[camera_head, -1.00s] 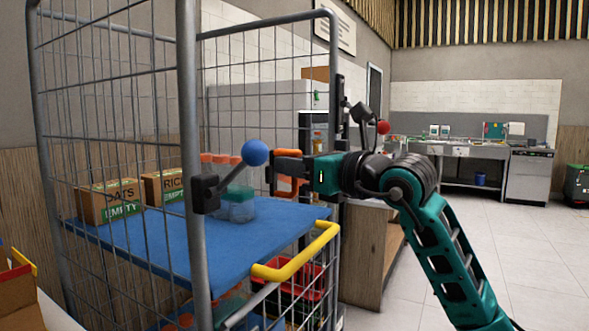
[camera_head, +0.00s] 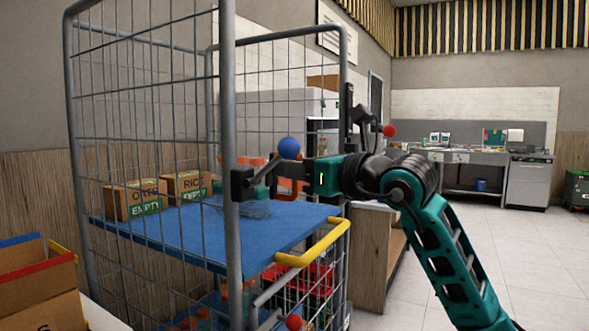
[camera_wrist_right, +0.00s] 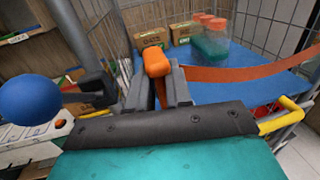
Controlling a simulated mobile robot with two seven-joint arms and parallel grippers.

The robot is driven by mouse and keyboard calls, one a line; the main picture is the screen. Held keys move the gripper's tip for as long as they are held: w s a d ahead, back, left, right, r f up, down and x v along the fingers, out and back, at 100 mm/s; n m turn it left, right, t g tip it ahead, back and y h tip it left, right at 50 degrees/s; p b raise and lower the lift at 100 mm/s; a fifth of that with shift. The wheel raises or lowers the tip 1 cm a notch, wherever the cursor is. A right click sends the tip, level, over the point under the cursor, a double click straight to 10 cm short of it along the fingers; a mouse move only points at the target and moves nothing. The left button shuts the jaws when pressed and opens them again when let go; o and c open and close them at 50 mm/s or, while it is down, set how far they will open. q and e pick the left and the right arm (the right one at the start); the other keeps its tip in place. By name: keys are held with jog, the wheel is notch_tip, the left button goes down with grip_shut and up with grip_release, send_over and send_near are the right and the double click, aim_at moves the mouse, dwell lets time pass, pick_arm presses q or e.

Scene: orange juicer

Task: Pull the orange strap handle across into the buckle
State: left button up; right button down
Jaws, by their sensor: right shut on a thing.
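My right gripper (camera_head: 283,176) is shut on the orange strap handle (camera_wrist_right: 155,62), which stands up between the fingers in the right wrist view. The orange strap (camera_wrist_right: 235,73) runs from there to the right, above the blue shelf. The black buckle (camera_head: 243,183) is on the cart's near upright post, with a lever ending in a blue ball (camera_head: 289,148). In the right wrist view the buckle (camera_wrist_right: 92,90) and blue ball (camera_wrist_right: 30,101) are left of the handle, with a small gap. The left gripper is not in view.
The wire cart (camera_head: 150,150) has a blue shelf (camera_head: 200,228) bearing cardboard boxes (camera_head: 135,199) and orange-lidded containers (camera_wrist_right: 209,35). A yellow bar (camera_head: 312,244) crosses its front below my gripper. Another red-ball lever (camera_head: 294,322) is lower down.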

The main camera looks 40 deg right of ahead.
jog(key=shift+r, duration=0.15)
jog(key=c, duration=1.3)
grip_release()
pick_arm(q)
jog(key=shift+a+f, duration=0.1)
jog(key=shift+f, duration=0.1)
pick_arm(e)
jog(key=shift+s, duration=0.1)
